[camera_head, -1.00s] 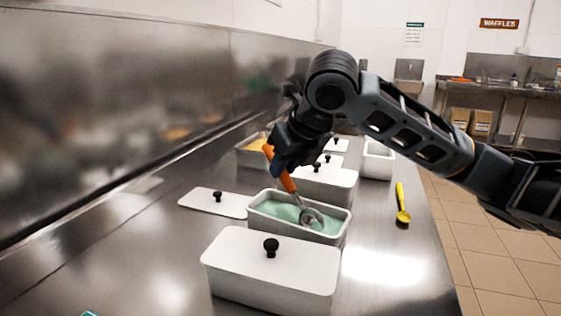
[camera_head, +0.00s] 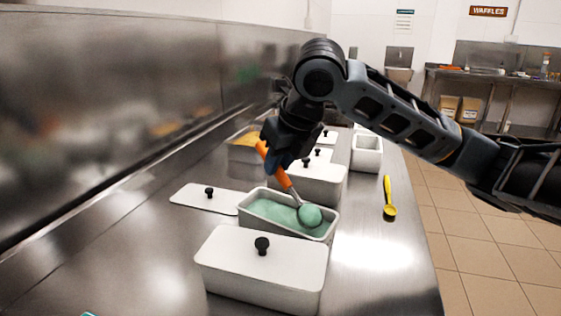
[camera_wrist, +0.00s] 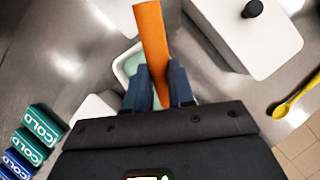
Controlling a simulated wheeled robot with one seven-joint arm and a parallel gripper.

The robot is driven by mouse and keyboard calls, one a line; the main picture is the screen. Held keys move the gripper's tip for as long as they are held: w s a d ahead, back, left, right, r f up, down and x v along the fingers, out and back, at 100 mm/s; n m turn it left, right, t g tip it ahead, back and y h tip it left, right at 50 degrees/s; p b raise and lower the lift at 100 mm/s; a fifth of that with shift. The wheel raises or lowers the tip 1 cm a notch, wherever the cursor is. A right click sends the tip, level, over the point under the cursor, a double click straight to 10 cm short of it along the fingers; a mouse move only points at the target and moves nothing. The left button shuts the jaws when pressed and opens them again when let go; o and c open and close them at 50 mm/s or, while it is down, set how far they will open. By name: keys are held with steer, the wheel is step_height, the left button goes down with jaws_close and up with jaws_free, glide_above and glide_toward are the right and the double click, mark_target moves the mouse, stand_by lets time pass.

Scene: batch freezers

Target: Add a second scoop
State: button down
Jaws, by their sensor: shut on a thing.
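My gripper (camera_head: 284,160) is shut on the orange handle of a scoop (camera_head: 281,178), above an open tub. The orange handle also shows between the fingers in the wrist view (camera_wrist: 152,40). A round ball of mint-green ice cream (camera_head: 310,215) sits in the scoop's bowl at the right end of the tub. The open white tub (camera_head: 331,228) holds mint-green ice cream (camera_head: 272,212). In the wrist view the scoop's bowl is hidden. No cone or cup is seen.
A lidded tub (camera_head: 262,268) stands in front and another lidded tub (camera_head: 318,186) behind. A loose lid (camera_head: 207,198) lies to the left. A yellow scoop (camera_head: 388,199) lies on the right. Blue and green COLD packs (camera_wrist: 30,150) show in the wrist view. The counter's right front is clear.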

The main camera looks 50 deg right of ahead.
steer(key=shift+w+d+r+p, duration=0.1)
steer(key=shift+w+r+p, duration=0.15)
steer(key=shift+r+p, duration=0.35)
steer(key=shift+w+r+p, duration=0.2)
steer(key=shift+r+p, duration=0.15)
steer(key=shift+r, duration=0.4)
steer(key=w+g+p, duration=0.1)
steer(key=p, duration=0.2)
steer(key=w+d+g+y+p, duration=0.1)
steer(key=g+p, duration=0.1)
steer(key=p, duration=0.1)
steer(key=shift+w+r, duration=0.1)
steer(key=shift+w, duration=0.3)
steer(key=shift+w+g+p, duration=0.15)
steer(key=shift+g+p, duration=0.15)
steer(key=shift+p, duration=0.05)
steer(key=shift+d, duration=0.1)
